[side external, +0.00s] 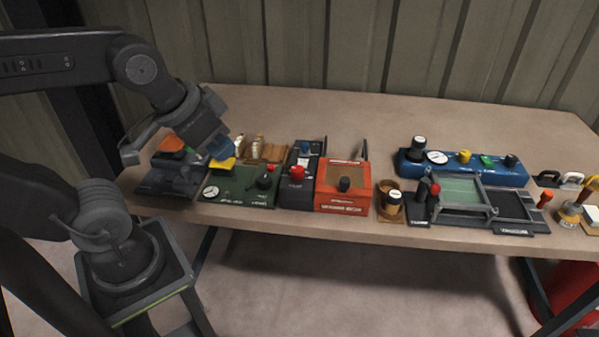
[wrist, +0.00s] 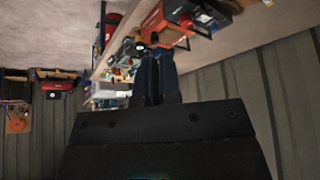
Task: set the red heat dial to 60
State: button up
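A red knob (side external: 297,172) stands on the front of a narrow dark panel (side external: 298,194), with a blue knob (side external: 305,147) behind it. It looks like the red heat dial. Its scale marks and setting are too small to read. A dark knob with a red top (side external: 267,176) sits on the green panel (side external: 232,192) to its left. My gripper (side external: 222,149) is above the left end of the bench, left of the red knob and apart from it. In the wrist view its dark blue fingers (wrist: 158,78) are close together with nothing visible between them.
An orange box (side external: 343,203) with a dark knob stands right of the dark panel. A blue panel (side external: 466,173) and a green-topped fixture (side external: 460,191) are farther right. The back of the bench (side external: 330,113) is clear. Wooden pieces (side external: 262,151) stand behind the green panel.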

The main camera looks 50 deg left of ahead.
jog(key=shift+o, duration=0.6)
jog(key=shift+w+r+n, duration=0.1)
jog(key=shift+w+n, duration=0.1)
jog(key=shift+n, duration=0.1)
jog(key=o, duration=0.8)
jog(key=w+n+g, duration=0.1)
jog(key=w+n, duration=0.1)
jog(key=n, duration=0.1)
jog(key=w+a+n, duration=0.1)
jog(key=w+n, duration=0.2)
jog(key=n, duration=0.1)
jog(key=w+a+n+g, duration=0.1)
jog(key=w+n, duration=0.2)
jog(key=n, duration=0.1)
jog(key=shift+w+r+g, duration=0.1)
jog(key=shift+r+g, duration=0.2)
jog(key=shift+o, duration=0.2)
jog(key=w+a+f+n+g, duration=0.1)
jog(key=w+f+n, duration=0.1)
jog(key=w+n, duration=0.4)
jog(key=n, duration=0.2)
jog(key=shift+a+n+g, duration=0.3)
jog(key=shift+a, duration=0.05)
jog(key=n+g, duration=0.1)
jog(key=n, duration=0.6)
send_over(297, 168)
notch_tip(297, 168, down, 4)
notch_tip(297, 168, down, 13)
jog(key=shift+d+r, duration=0.1)
jog(key=c, duration=0.9)
